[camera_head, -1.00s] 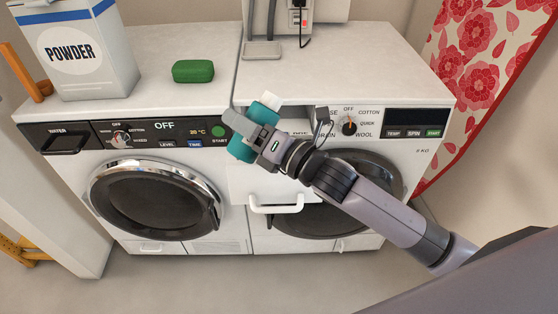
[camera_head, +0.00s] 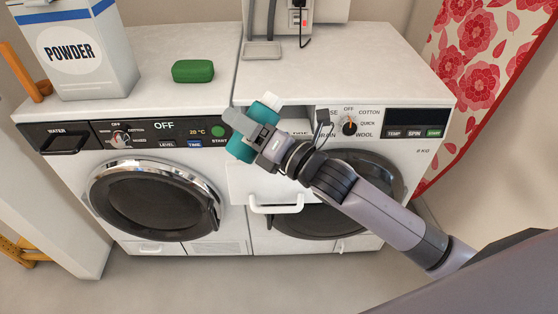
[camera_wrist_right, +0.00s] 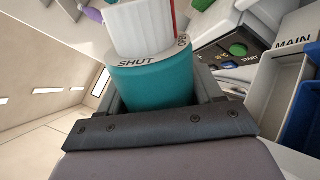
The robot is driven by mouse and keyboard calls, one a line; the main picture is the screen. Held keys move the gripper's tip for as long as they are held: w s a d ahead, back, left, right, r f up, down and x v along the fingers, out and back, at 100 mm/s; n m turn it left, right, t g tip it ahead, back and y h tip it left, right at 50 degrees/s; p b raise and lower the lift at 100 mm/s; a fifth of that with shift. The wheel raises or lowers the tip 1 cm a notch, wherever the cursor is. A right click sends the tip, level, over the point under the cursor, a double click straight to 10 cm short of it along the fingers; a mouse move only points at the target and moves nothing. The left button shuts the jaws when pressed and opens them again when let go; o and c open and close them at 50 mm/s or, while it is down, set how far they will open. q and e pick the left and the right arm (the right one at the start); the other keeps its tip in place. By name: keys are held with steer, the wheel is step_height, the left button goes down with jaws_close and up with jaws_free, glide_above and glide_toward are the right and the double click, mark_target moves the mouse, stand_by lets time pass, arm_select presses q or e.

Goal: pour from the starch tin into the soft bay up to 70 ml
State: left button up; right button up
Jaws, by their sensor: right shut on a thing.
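My right gripper (camera_head: 252,132) is shut on a teal tin (camera_head: 240,148) with a white top (camera_head: 271,99). It holds the tin tilted over the pulled-out drawer (camera_head: 240,183) of the right-hand machine. In the right wrist view, the teal tin (camera_wrist_right: 150,85) sits between the jaws, and a ring beneath its white cap (camera_wrist_right: 140,28) reads SHUT. Beside it are a pale drawer compartment (camera_wrist_right: 262,92) near a MAIN label and a blue compartment (camera_wrist_right: 303,125). The soft bay and any fill level cannot be made out. My left gripper is not in view.
A powder box (camera_head: 75,55) and a green block (camera_head: 193,71) stand on the left machine (camera_head: 130,40). The right machine's dial (camera_head: 349,127) is close to my wrist. A drawer handle (camera_head: 276,208) juts out in front. The right machine's top (camera_head: 350,75) is mostly clear.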

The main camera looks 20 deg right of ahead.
steer(key=shift+m+b, duration=0.5)
steer(key=shift+m, duration=0.9)
stand_by(1.8)
steer(key=shift+d+f+m+t+b, duration=0.1)
steer(key=shift+f+m+t+b, duration=0.2)
steer(key=shift+m+b, duration=0.35)
stand_by(1.5)
